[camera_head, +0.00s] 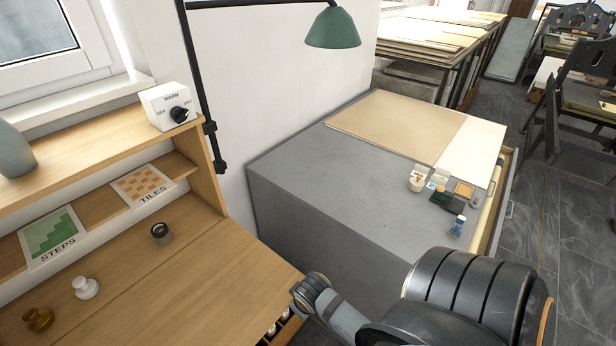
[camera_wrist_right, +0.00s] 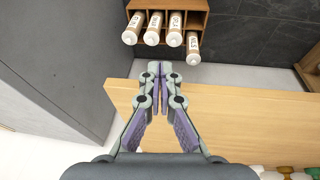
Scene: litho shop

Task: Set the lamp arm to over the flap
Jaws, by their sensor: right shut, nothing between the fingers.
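The lamp has a green shade (camera_head: 333,28) on a thin black lamp arm (camera_head: 258,3), which runs right from a black post (camera_head: 197,70) by the wooden desk. The shade hangs above the wall side of the grey cabinet, to the right of the flap. The wooden flap (camera_head: 180,285) lies flat below the shelf; a pale wooden board, apparently the flap, shows in the right wrist view (camera_wrist_right: 235,115). My right gripper (camera_wrist_right: 162,68) is shut and empty, above that board's edge. My left gripper is not in view.
A dark cup (camera_head: 161,233), a white knob-like piece (camera_head: 86,288) and a brass one (camera_head: 38,319) stand on the flap. A grey cabinet (camera_head: 320,190) stands to the right. A wooden rack (camera_wrist_right: 192,10) holds several labelled tubes. A white WARM switch (camera_head: 168,106) sits on the shelf.

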